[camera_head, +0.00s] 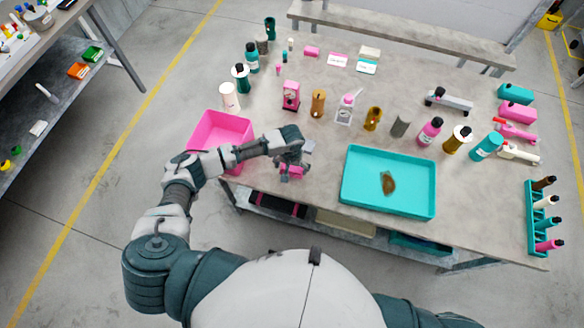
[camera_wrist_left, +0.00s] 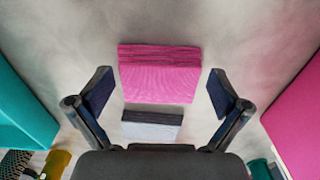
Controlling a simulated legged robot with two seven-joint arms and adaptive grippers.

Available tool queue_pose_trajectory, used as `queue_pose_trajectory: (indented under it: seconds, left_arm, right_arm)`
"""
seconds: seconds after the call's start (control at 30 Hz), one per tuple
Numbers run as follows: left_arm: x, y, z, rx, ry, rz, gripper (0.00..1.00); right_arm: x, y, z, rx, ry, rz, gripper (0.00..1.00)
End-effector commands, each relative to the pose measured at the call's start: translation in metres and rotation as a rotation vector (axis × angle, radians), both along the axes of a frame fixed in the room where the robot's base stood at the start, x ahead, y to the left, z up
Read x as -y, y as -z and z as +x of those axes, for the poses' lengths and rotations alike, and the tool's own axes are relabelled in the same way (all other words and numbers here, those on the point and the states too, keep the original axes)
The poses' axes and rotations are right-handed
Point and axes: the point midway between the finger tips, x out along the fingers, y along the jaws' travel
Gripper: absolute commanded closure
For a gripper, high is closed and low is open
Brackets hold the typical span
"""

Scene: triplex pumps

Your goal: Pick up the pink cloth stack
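The pink cloth stack (camera_wrist_left: 160,75) lies flat on the table, its layered edge showing at the top in the left wrist view. In the head view the pink cloth stack (camera_head: 291,170) is partly hidden by my left gripper (camera_head: 293,163). The left gripper is above it, open and empty, with its two fingers spread on either side of the stack in the left wrist view. A grey cloth stack (camera_wrist_left: 152,125) lies beside the pink one, nearer the gripper's palm in that view. My right gripper is not in view.
A pink bin (camera_head: 203,126) stands left of the gripper. A teal tray (camera_head: 365,203) with a brown item is to the right. Several bottles and dispensers, such as a pink dispenser (camera_head: 291,97), stand behind. The table's front edge is close to the cloth.

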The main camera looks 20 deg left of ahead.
Motion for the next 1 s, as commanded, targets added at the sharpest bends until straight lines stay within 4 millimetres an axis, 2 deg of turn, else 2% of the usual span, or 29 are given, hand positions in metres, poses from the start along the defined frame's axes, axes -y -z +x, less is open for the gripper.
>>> queue_pose_trajectory:
  seconds: [0.03,0.1,0.13,0.4,0.67,0.7,0.73,0.8,0.83,0.87,0.9,0.93,1.0]
  left_arm:
    - [0.0,0.001,-0.001,-0.003,0.001,0.001,0.12]
    - [0.0,0.001,-0.001,-0.003,0.001,0.0,0.3]
    - [-0.001,0.001,-0.001,-0.003,0.001,0.0,0.33]
    - [-0.001,0.003,-0.002,-0.005,0.002,-0.001,0.35]
    - [-0.002,0.003,-0.002,-0.008,0.001,0.003,0.35]
    - [-0.002,0.002,-0.003,-0.008,0.001,0.003,0.4]
    - [-0.003,0.001,-0.003,-0.009,0.001,0.004,0.41]
    - [-0.003,-0.003,-0.003,-0.008,0.001,0.003,0.56]
    - [-0.003,-0.006,-0.003,-0.008,0.001,0.003,0.59]
    - [-0.003,-0.008,-0.002,-0.008,0.0,0.003,0.72]
    - [-0.002,-0.013,-0.002,-0.008,0.0,0.003,0.92]
    - [-0.002,-0.017,-0.002,-0.007,0.001,0.002,1.0]
    - [-0.002,-0.027,-0.002,-0.006,0.0,0.001,1.0]
  right_arm:
    - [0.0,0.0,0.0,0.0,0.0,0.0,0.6]
    - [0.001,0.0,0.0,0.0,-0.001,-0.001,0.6]
    - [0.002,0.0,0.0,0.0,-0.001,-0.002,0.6]
    - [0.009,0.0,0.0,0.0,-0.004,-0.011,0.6]
    - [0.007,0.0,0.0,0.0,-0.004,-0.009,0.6]
    - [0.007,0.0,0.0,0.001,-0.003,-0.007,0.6]
    - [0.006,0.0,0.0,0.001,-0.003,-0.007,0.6]
    - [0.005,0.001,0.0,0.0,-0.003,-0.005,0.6]
    - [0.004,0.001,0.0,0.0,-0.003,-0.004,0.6]
    - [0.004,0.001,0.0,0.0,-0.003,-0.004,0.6]
    - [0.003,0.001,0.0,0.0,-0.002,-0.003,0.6]
    - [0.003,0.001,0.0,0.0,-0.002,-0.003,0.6]
    - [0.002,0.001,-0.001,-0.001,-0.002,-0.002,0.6]
